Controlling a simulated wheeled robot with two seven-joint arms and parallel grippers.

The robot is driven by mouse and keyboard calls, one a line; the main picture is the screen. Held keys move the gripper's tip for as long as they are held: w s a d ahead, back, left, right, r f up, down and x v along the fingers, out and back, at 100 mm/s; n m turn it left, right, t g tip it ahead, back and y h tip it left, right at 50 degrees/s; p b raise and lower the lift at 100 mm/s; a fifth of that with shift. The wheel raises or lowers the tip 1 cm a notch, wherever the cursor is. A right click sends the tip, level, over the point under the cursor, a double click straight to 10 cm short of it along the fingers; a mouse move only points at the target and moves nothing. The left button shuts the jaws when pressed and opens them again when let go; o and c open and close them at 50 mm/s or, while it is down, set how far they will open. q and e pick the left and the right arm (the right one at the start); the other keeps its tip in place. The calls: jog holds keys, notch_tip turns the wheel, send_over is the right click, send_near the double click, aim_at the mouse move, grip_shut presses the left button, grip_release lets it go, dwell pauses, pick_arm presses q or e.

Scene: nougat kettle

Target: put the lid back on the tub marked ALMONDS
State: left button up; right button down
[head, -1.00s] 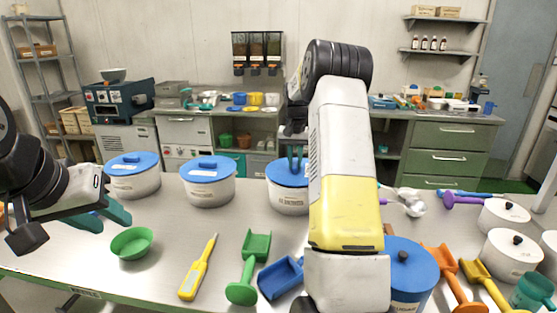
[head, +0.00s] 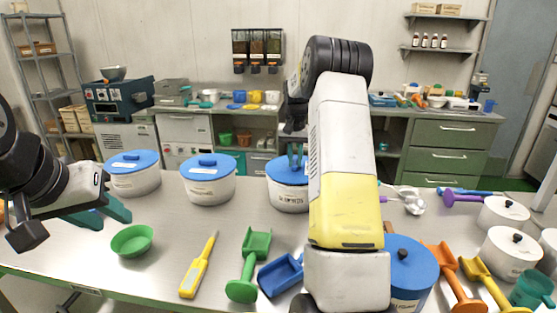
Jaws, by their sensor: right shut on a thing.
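The tub marked ALMONDS (head: 289,198) is white and stands upright in the middle of the table, its right side partly behind my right arm. Its blue lid (head: 281,175) lies level over the tub's mouth; I see no clear gap, but cannot tell if it is fully seated. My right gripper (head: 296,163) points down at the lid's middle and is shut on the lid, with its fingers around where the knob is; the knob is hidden. My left gripper (head: 104,214) is open and empty above the table at the left, near a green bowl (head: 132,241).
Two similar blue-lidded tubs (head: 209,190) (head: 134,184) stand to the left. Another blue-lidded tub (head: 408,270) is at the front right. Green (head: 248,268) and blue (head: 279,276) scoops and a yellow thermometer-like tool (head: 198,267) lie in front. White lidded pots (head: 511,252) stand at the right.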

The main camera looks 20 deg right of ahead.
jog(key=shift+f, duration=0.4)
dwell(1.0)
jog(key=c, duration=0.7)
grip_release()
jog(key=shift+r, duration=0.1)
jog(key=shift+r, duration=3.4)
